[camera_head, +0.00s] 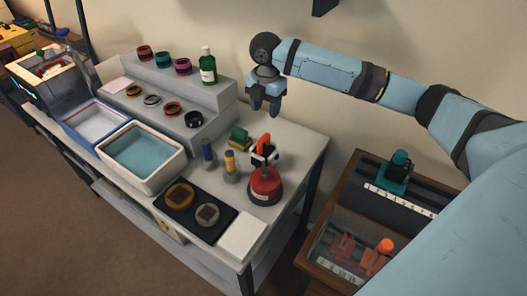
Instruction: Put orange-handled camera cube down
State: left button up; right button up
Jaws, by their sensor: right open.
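The orange-handled camera cube (263,153) is a small dark and white block with an orange handle on top. It appears to rest on or just behind a round red stand (265,186) with a dark base, near the right side of the grey bench; the exact contact is hard to tell. My right gripper (265,106) hangs fingers down above the back of the bench, beyond and above the cube. It is open, with nothing visible between its fingers, and apart from the cube. My left gripper is out of view.
A blue-handled tool (208,153), a yellow-handled tool (230,164) and a green-yellow block (240,138) stand close left of the cube. A black mat (213,203), water tray (146,185) and stepped rack (180,90) with a green bottle (208,66) fill the bench leftward. A wooden-framed table (345,190) stands right.

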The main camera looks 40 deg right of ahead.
send_over(264, 136)
jog(key=f, duration=0.4)
jog(key=s+f, duration=0.1)
jog(key=f, duration=0.1)
jog(key=shift+a+f, duration=0.1)
jog(key=shift+f, duration=0.1)
jog(key=shift+w+f, duration=0.2)
jog(key=shift+f, duration=1.35)
jog(key=shift+w+f, duration=0.2)
jog(key=shift+f, duration=1.3)
grip_shut()
